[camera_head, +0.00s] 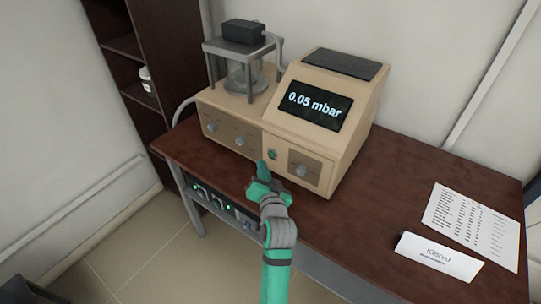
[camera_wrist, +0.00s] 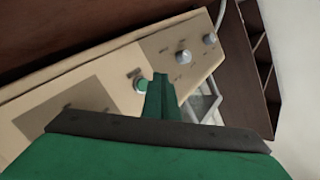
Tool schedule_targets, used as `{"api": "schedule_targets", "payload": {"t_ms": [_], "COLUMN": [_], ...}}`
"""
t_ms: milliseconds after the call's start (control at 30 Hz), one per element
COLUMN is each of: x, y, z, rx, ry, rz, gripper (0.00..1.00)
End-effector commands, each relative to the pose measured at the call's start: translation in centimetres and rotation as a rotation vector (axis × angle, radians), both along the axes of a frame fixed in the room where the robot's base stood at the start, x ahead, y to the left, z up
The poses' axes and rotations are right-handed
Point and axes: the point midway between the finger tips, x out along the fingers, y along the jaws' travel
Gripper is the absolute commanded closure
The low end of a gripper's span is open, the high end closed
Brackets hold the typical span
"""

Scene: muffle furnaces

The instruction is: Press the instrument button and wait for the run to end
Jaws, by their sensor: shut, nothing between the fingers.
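The instrument (camera_head: 335,150) is a beige box on the table, with a dark screen (camera_head: 314,105) reading "0.05 mbar". In the wrist view the fingertips (camera_wrist: 160,77) appear just right of the button. I cannot tell whether they touch the panel.
A glass chamber (camera_head: 244,75) under a metal frame stands on the instrument's left part. A printed sheet (camera_head: 470,224) and a folded "Klarco"-like card (camera_head: 437,259) lie at the right of the dark table (camera_head: 400,190). A dark shelf (camera_head: 140,60) stands behind left.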

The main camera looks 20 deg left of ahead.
Motion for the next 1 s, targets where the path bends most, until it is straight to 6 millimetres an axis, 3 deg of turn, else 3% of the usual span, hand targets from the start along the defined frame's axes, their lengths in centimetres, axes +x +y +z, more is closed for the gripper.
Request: {"api": "schedule_targets", "payload": {"t_ms": [300, 1000], "x": [1.6, 1.6], "y": [-0.6, -0.6], "z": [0.0, 0.0], "rx": [0.0, 0.0], "ry": [0.0, 0.0], "rz": [0.0, 0.0], "gripper": [1.0, 1.0]}}
